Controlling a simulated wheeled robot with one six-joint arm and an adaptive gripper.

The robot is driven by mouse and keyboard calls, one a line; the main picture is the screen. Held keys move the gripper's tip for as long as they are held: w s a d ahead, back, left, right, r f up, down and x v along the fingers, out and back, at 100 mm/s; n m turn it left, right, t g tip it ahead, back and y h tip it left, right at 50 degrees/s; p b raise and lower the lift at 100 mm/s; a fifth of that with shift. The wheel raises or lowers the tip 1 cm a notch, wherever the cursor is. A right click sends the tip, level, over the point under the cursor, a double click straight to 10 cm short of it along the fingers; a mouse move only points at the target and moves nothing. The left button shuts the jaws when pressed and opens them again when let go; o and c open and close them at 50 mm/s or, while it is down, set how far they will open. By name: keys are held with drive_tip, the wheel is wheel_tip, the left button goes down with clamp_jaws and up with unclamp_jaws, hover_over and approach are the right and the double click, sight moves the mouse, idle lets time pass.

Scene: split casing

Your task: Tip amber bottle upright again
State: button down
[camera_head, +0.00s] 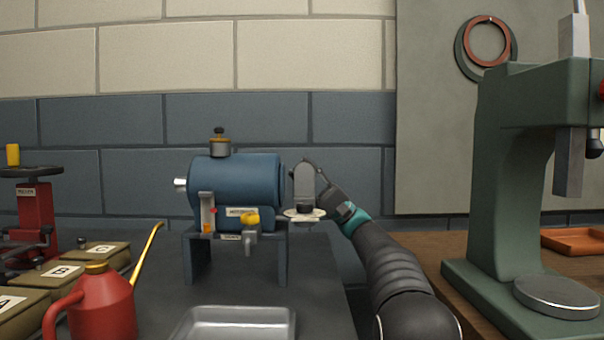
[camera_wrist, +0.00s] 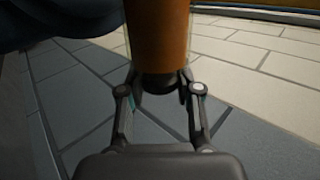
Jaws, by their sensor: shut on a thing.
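The amber bottle (camera_wrist: 160,40) shows in the wrist view as an orange-brown cylinder with clear edges and a dark end (camera_wrist: 160,83) towards me. My gripper (camera_wrist: 160,97) has a finger on each side of that dark end and is shut on it. The rest of the bottle runs out of the top of the picture. In the head view my gripper (camera_head: 312,187) is just right of the blue casing (camera_head: 238,182). No amber colour shows at my gripper there, so I cannot tell the bottle's tilt.
A pale disc (camera_head: 292,214) lies just below my gripper. A red can (camera_head: 103,307) with a long yellow spout, a metal tray (camera_head: 235,323) and lettered boxes (camera_head: 75,262) stand at the front left. A green press (camera_head: 497,190) stands at the right.

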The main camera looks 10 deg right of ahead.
sight(304, 178)
drive_tip(key=shift+a, duration=0.1)
drive_tip(key=shift+r, duration=0.15)
drive_tip(key=shift+s+r, duration=0.2)
drive_tip(key=shift+r, duration=0.1)
drive_tip(key=shift+s+a+r, duration=0.15)
drive_tip(key=shift+s+r, duration=0.35)
drive_tip(key=shift+r, duration=0.25)
drive_tip(key=shift+s+a+r+b, duration=0.15)
drive_tip(key=shift+s+r+b, duration=0.4)
drive_tip(key=shift+s+r, duration=0.3)
drive_tip(key=shift+s+a+r+b, duration=0.1)
drive_tip(key=shift+s+b, duration=0.05)
drive_tip(key=shift+s, duration=0.2)
drive_tip(key=shift+s+a+r+b, duration=0.1)
drive_tip(key=shift+s+b, duration=0.05)
drive_tip(key=shift+s, duration=0.2)
drive_tip(key=c, duration=1.8)
unclamp_jaws()
drive_tip(key=shift+d+r, duration=0.1)
drive_tip(key=shift+d, duration=0.05)
drive_tip(key=o, duration=1)
drive_tip(key=shift+o, duration=0.2)
